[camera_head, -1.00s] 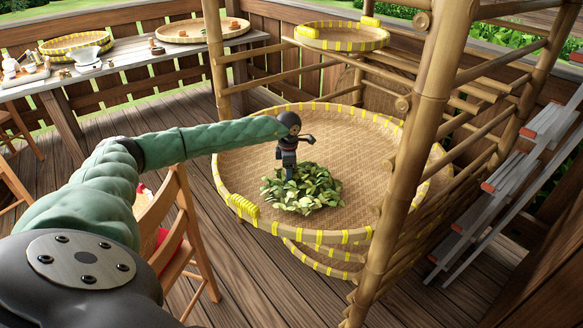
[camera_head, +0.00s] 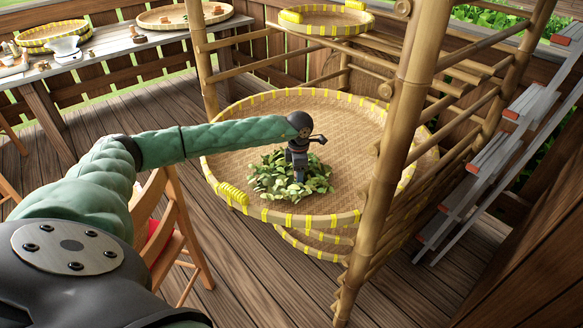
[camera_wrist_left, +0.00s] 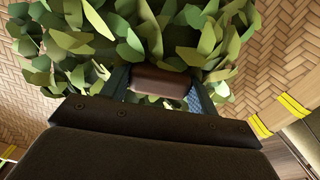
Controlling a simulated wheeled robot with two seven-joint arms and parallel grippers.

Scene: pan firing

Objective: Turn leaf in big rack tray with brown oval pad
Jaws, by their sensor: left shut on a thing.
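The big round rack tray (camera_head: 350,125) is woven, with a yellow-striped rim, and sits in the bamboo rack. A pile of green leaf (camera_head: 268,180) lies on it, toward the front left. My left gripper (camera_head: 299,180) reaches down into the pile from above. In the left wrist view it is shut on the brown pad (camera_wrist_left: 160,82), which sits between the two fingers. The leaf (camera_wrist_left: 130,35) surrounds the pad's far side, and the fingertips are partly hidden by leaf. The pad is hardly visible in the head view. My right gripper is not in view.
A bamboo post (camera_head: 395,150) of the rack stands just right of the tray's front. A smaller tray (camera_head: 325,29) is on a higher shelf. A wooden chair (camera_head: 172,225) stands at the left front, and a side table (camera_head: 110,55) with trays is behind.

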